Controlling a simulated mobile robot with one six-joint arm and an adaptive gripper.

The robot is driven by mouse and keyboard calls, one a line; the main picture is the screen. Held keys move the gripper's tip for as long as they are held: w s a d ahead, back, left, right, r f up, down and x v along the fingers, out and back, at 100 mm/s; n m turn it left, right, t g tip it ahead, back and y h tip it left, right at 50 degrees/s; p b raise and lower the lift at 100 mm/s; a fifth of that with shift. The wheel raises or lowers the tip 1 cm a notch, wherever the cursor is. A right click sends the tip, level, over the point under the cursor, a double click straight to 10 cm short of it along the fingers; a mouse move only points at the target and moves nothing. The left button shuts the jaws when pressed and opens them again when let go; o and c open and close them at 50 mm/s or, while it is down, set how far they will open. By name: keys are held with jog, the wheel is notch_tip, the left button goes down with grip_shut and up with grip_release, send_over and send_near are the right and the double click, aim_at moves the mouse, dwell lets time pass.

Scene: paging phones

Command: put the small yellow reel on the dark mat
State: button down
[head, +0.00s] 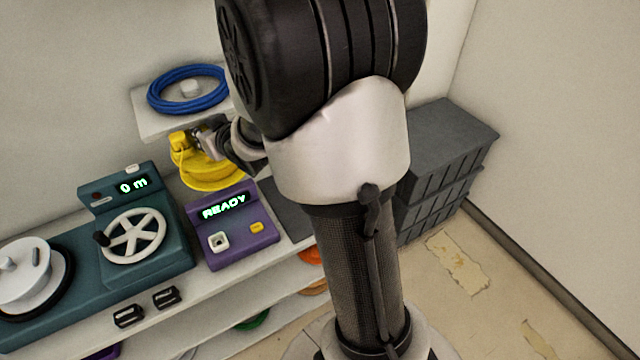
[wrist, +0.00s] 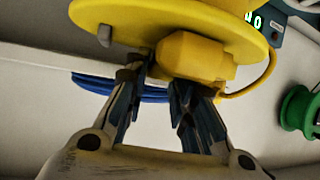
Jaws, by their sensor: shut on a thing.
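The yellow reel (head: 213,174) is held tilted in front of the wall, below the small shelf and behind the purple box. It fills the top of the wrist view (wrist: 215,25). My gripper (head: 207,142) is shut on the reel's yellow block-like part. In the wrist view my gripper (wrist: 157,82) has its two fingers against the reel's underside. A dark flat surface, which looks like the dark mat (head: 292,219), lies on the counter right of the purple box. My arm hides part of it.
A blue coil (head: 187,90) lies on the small shelf above the reel. A purple box reading READY (head: 238,236) and a teal winding machine (head: 150,249) stand on the counter. Dark stacked crates (head: 440,165) stand at right. A green reel (wrist: 299,108) shows in the wrist view.

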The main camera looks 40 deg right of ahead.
jog(key=s+d+f+p, duration=0.15)
jog(key=s+d, duration=0.25)
jog(key=d, duration=0.6)
jog(key=s+d+f+p, duration=0.15)
jog(key=s+d, duration=0.35)
jog(key=d, duration=0.6)
notch_tip(320, 180, down, 19)
jog(key=b, duration=0.5)
jog(key=shift+a+b, duration=0.2)
jog(key=shift+b, duration=0.2)
jog(key=shift+w+f, duration=0.1)
jog(key=shift+f, duration=0.1)
jog(key=c, duration=1.8)
grip_release()
jog(key=shift+f, duration=0.15)
jog(key=o, duration=0.4)
jog(key=shift+o, duration=0.2)
